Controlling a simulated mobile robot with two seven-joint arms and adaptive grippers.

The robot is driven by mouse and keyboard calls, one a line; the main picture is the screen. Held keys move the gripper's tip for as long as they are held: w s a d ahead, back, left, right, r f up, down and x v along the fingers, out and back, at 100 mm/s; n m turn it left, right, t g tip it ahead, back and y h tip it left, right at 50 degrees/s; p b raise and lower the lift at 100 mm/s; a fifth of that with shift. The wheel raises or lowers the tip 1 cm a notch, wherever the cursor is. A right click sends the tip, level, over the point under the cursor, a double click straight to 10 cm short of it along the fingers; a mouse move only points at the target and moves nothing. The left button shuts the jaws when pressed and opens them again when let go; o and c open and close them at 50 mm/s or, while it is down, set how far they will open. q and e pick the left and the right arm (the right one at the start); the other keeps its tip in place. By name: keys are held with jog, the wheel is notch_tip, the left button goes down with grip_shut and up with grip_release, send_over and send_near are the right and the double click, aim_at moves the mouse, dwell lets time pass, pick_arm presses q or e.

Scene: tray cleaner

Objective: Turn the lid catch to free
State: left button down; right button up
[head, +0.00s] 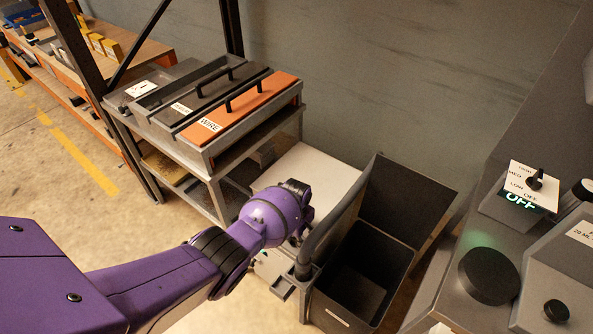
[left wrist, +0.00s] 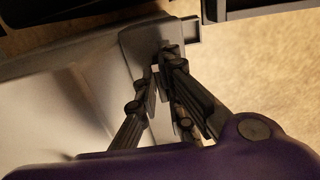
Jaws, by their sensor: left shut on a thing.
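My left arm reaches in from the left in the head view, its purple wrist over a pale, flat-topped unit (head: 318,176) beside a grey post. The fingers are mostly hidden behind the wrist there. In the left wrist view my left gripper (left wrist: 160,74) is shut on a small part at the edge of a grey bracket (left wrist: 137,42), taken to be the lid catch. The fingers cover most of the catch, so its turn position cannot be told. A pale grey panel (left wrist: 60,112) lies to the left of the fingers. My right gripper is in neither view.
A black open bin (head: 352,282) with its lid raised stands right of my wrist. A rack (head: 207,163) with an orange WIRE lid (head: 244,104) stands behind. A bench at right holds a dial box (head: 519,196) reading OFF and a black disc (head: 489,275).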

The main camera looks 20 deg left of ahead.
pick_arm(q)
jog(key=shift+w+a+r, duration=0.1)
jog(key=shift+w+r, duration=0.05)
jog(key=shift+w, duration=0.05)
jog(key=c, duration=1.9)
grip_release()
jog(key=shift+o, duration=0.2)
jog(key=shift+s, duration=0.1)
notch_tip(320, 180, up, 12)
